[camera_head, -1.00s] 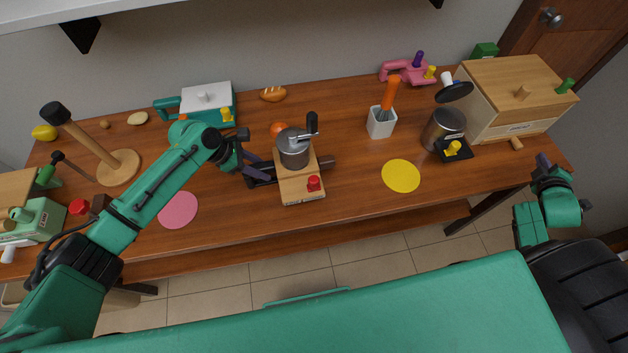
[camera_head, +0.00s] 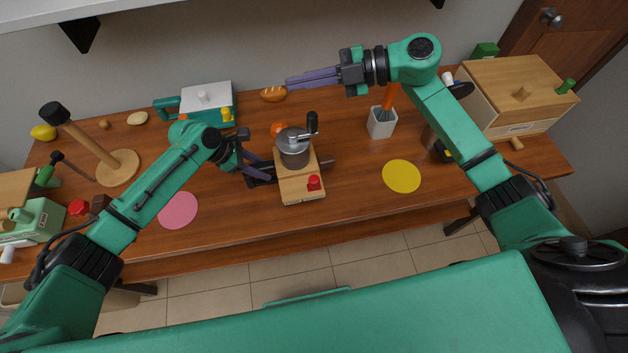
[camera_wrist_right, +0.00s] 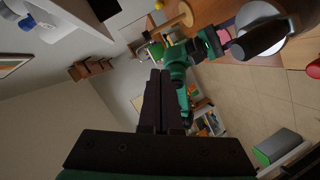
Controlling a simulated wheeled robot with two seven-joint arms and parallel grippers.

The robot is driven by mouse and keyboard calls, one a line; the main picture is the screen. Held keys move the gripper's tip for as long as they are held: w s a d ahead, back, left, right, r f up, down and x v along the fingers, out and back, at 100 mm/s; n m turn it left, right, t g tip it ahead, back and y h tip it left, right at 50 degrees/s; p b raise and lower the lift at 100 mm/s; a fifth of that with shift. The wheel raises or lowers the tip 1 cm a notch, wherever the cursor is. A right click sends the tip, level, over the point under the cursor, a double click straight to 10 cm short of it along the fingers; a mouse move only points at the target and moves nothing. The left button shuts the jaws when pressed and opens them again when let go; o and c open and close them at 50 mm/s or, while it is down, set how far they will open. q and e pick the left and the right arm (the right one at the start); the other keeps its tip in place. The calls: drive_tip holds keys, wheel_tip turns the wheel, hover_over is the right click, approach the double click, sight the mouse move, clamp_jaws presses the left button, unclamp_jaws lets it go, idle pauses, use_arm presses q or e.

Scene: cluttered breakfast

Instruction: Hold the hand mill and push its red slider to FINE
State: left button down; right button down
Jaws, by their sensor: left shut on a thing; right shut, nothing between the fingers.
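The hand mill stands on the table, with a grey metal drum (camera_head: 294,154), a crank with a black knob (camera_head: 311,122) and a wooden base (camera_head: 292,189). Its red slider (camera_head: 314,182) is on the base's front part; the FINE mark is too small to read. My left gripper (camera_head: 268,170) is shut on the mill from the left, below the drum. My right gripper (camera_head: 289,81) is shut and empty, in the air behind and above the mill. The right wrist view shows its closed fingers (camera_wrist_right: 160,100), with the drum (camera_wrist_right: 270,15) and a red piece (camera_wrist_right: 314,69) at the right edge.
A yellow disc (camera_head: 401,176) and a pink disc (camera_head: 178,210) lie flat on the table. An orange fruit (camera_head: 279,129) and a bread roll (camera_head: 273,94) lie behind the mill.

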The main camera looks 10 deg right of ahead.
drive_tip(key=s+a+f+g+h, duration=0.3)
drive_tip(key=s+f, duration=0.1)
drive_tip(key=s, duration=0.1)
drive_tip(key=m+h, duration=0.3)
drive_tip(key=h, duration=0.8)
approach(314, 183)
drive_tip(key=w+d+f, duration=0.1)
drive_tip(key=w+d, duration=0.1)
drive_tip(key=d, duration=0.1)
drive_tip(key=shift+s+d+f+g, duration=0.1)
drive_tip(key=shift+s+f+g, duration=0.05)
drive_tip(key=shift+g, duration=0.15)
wheel_tip(314, 183, down, 9)
